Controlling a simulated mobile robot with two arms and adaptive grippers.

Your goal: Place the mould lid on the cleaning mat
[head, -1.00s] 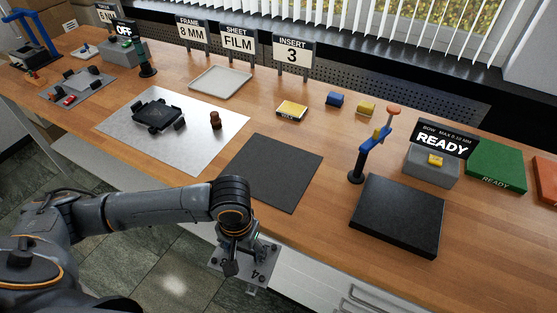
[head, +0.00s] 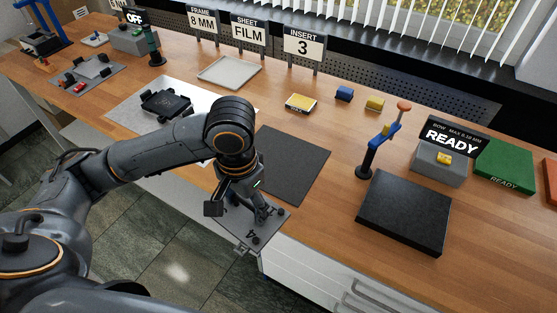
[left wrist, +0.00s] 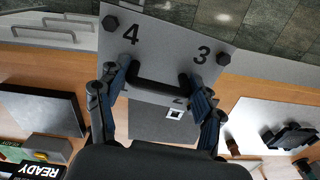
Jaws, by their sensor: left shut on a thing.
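The mould lid (head: 246,234) is a grey metal plate with numbers, corner bolts and a black bar handle (left wrist: 163,86). My left gripper (head: 263,212) is shut on that handle; in the left wrist view its fingers stand on either side of it. The lid is held at the table's front edge, partly beyond it, beside the near end of the cleaning mat. The cleaning mat (head: 300,160) is a flat dark grey rectangle, bare where visible; my left wrist hides its left part. It also shows past the lid in the left wrist view (left wrist: 150,126). My right gripper is not in view.
A metal sheet (head: 128,116) with a black mould part (head: 166,103) lies left of the mat, partly behind my arm. A thick black slab (head: 405,213) and a blue stand (head: 378,145) are to the right. Bare wood lies between mat and slab.

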